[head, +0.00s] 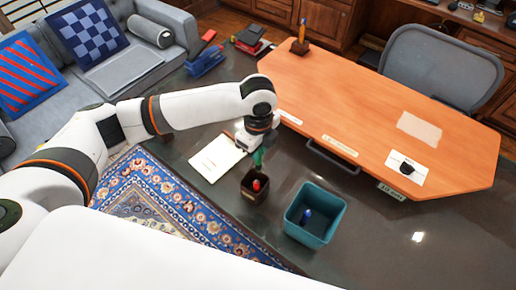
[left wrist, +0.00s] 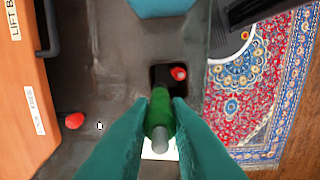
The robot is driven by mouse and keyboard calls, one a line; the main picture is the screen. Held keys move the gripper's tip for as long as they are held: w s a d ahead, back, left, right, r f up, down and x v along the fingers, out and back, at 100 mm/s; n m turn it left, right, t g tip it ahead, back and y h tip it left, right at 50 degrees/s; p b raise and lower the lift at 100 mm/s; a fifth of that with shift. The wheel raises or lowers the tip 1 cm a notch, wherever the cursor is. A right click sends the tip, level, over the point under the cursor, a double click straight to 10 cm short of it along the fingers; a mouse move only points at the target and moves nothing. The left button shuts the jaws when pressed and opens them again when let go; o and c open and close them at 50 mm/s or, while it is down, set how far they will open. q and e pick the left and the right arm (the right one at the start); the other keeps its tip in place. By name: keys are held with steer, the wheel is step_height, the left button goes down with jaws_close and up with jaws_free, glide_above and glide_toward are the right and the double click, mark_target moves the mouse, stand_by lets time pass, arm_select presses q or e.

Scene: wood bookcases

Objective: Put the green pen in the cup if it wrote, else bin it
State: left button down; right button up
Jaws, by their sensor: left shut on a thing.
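My left gripper (head: 256,146) is shut on the green pen (head: 258,158) and holds it above the dark surface. In the left wrist view the pen (left wrist: 158,108) stands between the teal fingers (left wrist: 158,135), its far end overlapping the edge of the cup (left wrist: 160,83). In the head view the pen's lower end is just above the dark brown cup (head: 248,196), which holds a red pen (head: 256,185). The teal bin (head: 328,232) stands right of the cup with a blue pen (head: 307,213) inside. My right gripper is out of view.
A white sheet (head: 214,160) lies left of the cup; I cannot make out any pen mark on it. An orange desk top (head: 345,105) with labels stands behind. A blue patterned rug (head: 175,200) lies at front left. Dark surface right of the bin is clear.

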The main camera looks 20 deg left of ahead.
arm_select(q)
steer(key=shift+f+b, duration=0.5)
steer(key=shift+f, duration=0.45)
steer(key=shift+f+b, duration=0.6)
steer(key=shift+f, duration=1.55)
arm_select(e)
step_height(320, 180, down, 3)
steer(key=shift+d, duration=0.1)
arm_select(q)
steer(key=c, duration=1.3)
jaws_free()
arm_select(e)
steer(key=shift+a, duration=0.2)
arm_select(q)
step_height(320, 180, up, 12)
steer(key=shift+r+b, duration=0.1)
steer(key=shift+b, duration=0.6)
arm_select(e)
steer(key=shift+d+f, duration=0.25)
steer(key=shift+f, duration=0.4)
